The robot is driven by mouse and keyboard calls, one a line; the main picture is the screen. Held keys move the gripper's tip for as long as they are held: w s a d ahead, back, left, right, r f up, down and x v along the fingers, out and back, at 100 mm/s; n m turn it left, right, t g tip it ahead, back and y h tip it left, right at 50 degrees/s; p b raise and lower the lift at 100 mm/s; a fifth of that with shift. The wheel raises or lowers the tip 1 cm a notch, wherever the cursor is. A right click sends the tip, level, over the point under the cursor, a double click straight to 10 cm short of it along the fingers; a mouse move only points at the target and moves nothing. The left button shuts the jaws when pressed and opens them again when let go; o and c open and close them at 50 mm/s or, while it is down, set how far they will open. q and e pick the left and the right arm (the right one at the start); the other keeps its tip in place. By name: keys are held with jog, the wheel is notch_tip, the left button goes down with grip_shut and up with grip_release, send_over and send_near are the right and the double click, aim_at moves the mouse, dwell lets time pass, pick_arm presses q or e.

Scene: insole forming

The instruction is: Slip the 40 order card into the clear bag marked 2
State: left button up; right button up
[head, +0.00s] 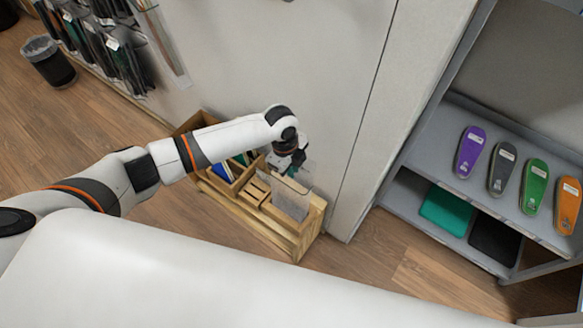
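My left gripper (287,168) points down over the right part of a wooden organiser (270,225) by the wall. A small pale, greenish piece (303,166) shows beside its fingers; it may be a card, but I cannot read it or tell whether it is gripped. A clear, greyish bag (290,198) stands in the organiser just below and in front of the gripper. No number is legible on it. The fingertips are too small and partly hidden to judge. My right gripper is out of view.
Blue and green items (221,171) sit in the organiser's left compartments. A grey shelf (420,158) at the right carries purple, grey, green and orange insoles. A bin (50,62) and hanging packs (110,45) are at upper left. The white wall stands close behind the organiser.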

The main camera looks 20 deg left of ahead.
pick_arm(q)
jog(key=shift+g, duration=0.3)
jog(key=s+f, duration=0.2)
jog(key=f, duration=0.1)
jog(key=shift+s+a+f, duration=0.15)
jog(key=shift+s+a, duration=0.1)
jog(key=shift+a, duration=0.15)
notch_tip(320, 180, up, 15)
jog(key=w+p, duration=0.2)
jog(key=shift+a, duration=0.4)
jog(key=shift+w, duration=0.15)
